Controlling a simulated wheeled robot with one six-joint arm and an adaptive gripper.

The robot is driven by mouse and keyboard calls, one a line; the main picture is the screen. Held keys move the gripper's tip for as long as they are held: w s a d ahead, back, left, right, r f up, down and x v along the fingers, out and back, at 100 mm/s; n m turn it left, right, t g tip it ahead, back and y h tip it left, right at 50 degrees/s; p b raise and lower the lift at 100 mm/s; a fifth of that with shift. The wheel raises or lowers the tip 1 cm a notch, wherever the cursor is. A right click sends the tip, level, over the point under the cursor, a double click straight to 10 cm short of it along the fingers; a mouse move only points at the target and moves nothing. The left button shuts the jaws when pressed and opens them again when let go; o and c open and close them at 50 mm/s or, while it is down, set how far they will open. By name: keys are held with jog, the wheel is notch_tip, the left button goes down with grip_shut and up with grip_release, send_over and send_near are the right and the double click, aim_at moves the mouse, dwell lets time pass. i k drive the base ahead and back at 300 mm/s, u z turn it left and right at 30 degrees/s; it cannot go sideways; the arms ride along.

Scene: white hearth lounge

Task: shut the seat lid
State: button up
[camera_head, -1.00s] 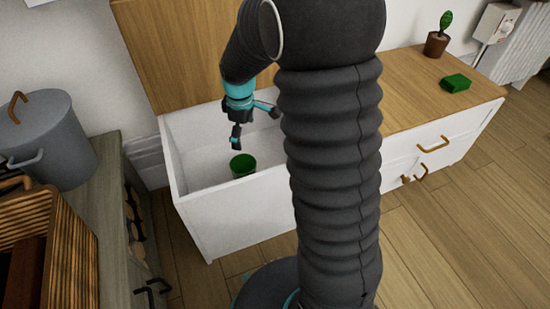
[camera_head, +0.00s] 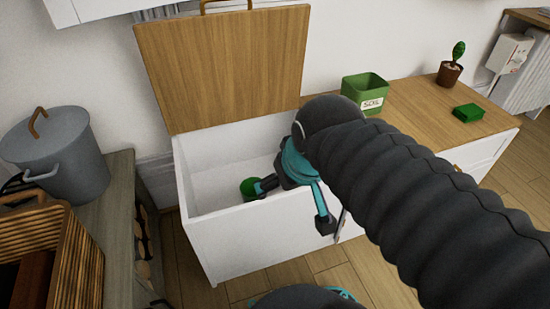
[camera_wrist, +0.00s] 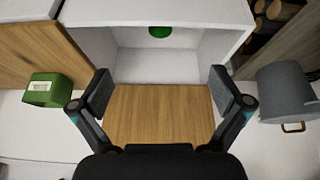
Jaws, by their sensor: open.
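The seat lid (camera_head: 225,65) is a wooden panel standing upright, open, at the back of the white storage seat (camera_head: 235,235). The lid also shows between my fingers in the wrist view (camera_wrist: 160,118). My gripper (camera_head: 290,204) is open and empty, over the front right of the open compartment, with its fingers spread. It is in front of the lid and apart from it. A green round thing (camera_head: 248,185) sits inside the compartment, partly hidden by a finger. My arm hides the seat's right front.
A grey lidded pot (camera_head: 55,155) and a slatted wooden crate (camera_head: 75,250) stand at left.

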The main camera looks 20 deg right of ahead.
aim_at(204, 70)
jog(key=u, duration=0.6)
jog(key=k, duration=1.3)
jog(key=i, duration=0.55)
jog(key=z, duration=0.85)
jog(key=i, duration=0.95)
jog(key=u, duration=0.25)
